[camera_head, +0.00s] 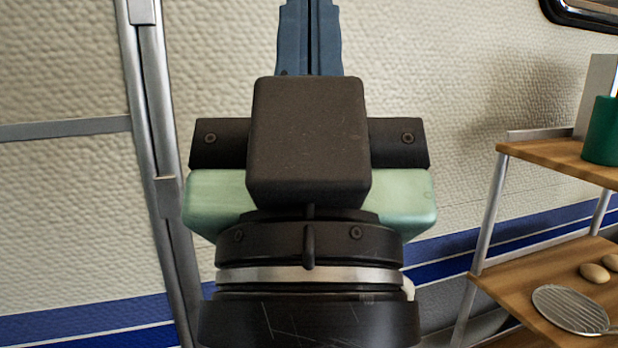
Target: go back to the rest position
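My gripper (310,8) shows from behind in the head view, in the middle of the picture, pointing up. Its two blue-grey fingers lie side by side with only a thin dark line between them, so it looks shut. Nothing shows between the fingers. The fingertips reach the top edge of the picture, and the very ends may be cut off. The dark wrist and hand body, with a pale green part at its sides, fill the middle and hide what lies behind.
A cream textured wall (490,100) with blue stripes stands behind, with a metal frame post (160,160) at left. At right, a wooden shelf unit (565,155) holds a green container (602,132), a ribbed round utensil (570,309) and small egg-like items (595,272).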

